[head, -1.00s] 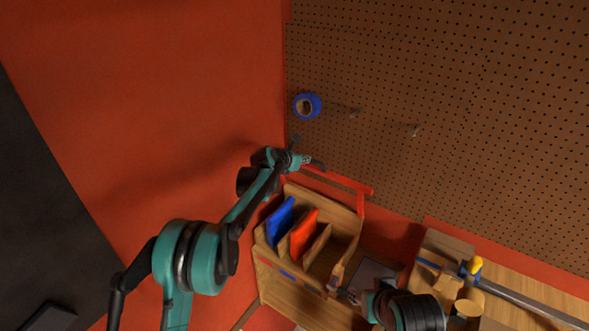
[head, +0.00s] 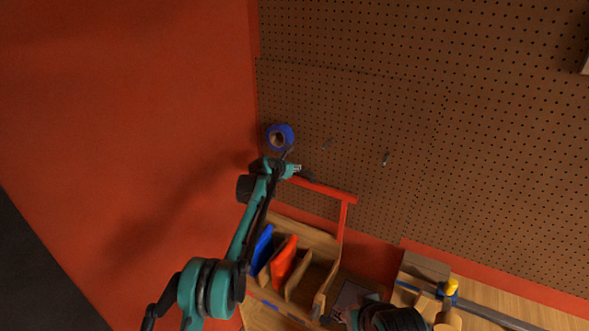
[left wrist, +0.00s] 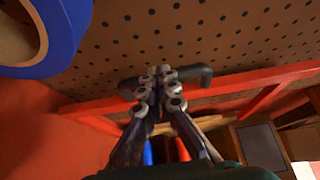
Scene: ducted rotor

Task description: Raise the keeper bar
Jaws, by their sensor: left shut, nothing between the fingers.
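The red keeper bar (head: 327,189) runs level above the wooden box, in front of the pegboard. Its right post (head: 342,222) stands up from the box's back right corner. It also crosses the left wrist view (left wrist: 255,80). My left gripper (head: 295,169) is at the bar's left part, shut and empty. In the left wrist view its fingertips (left wrist: 160,80) lie over a dark rod with a bent end (left wrist: 203,75). Whether they touch it I cannot tell. The bar's left end is hidden behind the gripper. My right gripper is too cut off at the bottom edge to make out.
The wooden box (head: 325,283) holds a blue panel (head: 262,248) and a red panel (head: 284,262). Blue tape (head: 280,137) hangs on the pegboard (head: 440,130), close to my left gripper. Wooden blocks (head: 425,267) stand at right.

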